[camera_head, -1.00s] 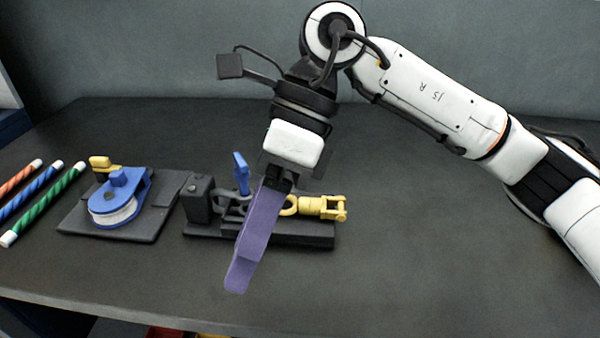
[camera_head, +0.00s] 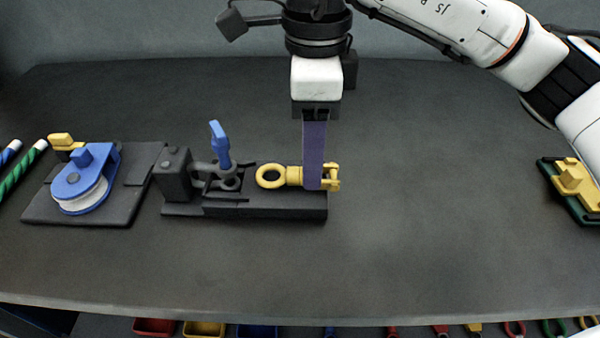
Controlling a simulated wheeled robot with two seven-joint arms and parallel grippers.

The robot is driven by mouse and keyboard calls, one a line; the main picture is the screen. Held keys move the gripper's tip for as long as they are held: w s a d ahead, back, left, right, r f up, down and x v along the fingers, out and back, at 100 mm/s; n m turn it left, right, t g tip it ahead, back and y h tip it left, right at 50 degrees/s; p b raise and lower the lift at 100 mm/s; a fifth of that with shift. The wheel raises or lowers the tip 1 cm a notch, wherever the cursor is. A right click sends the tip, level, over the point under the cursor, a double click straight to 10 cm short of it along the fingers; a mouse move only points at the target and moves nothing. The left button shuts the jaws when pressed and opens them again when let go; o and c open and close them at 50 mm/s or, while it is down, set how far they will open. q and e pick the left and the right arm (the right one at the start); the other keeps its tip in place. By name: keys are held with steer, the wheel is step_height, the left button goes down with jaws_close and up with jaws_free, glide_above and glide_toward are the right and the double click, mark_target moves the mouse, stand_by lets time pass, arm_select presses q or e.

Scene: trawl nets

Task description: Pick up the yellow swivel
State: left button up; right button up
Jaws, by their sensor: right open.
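The yellow swivel (camera_head: 271,176) lies on a black fixture (camera_head: 265,208) at the middle of the table. Its ring eye points left and its forked end points right. My right gripper (camera_head: 314,185) points down over the swivel's right part, with its purple finger in front of the swivel's body near the fork. The finger hides part of the swivel, and the other finger cannot be made out. The gripper is open; whether it touches the swivel cannot be told. My left gripper is not in view.
A blue-handled shackle (camera_head: 220,150) stands on the fixture left of the swivel. A blue pulley block (camera_head: 85,180) sits on a black plate further left. A yellow part on a green base (camera_head: 572,180) is at the right edge. The front table area is clear.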

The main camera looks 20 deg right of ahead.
mark_target(297, 176)
step_height(297, 176, down, 3)
steer(key=shift+d+f, duration=0.15)
steer(key=shift+f, duration=0.05)
jaws_close()
steer(key=shift+r, duration=0.1)
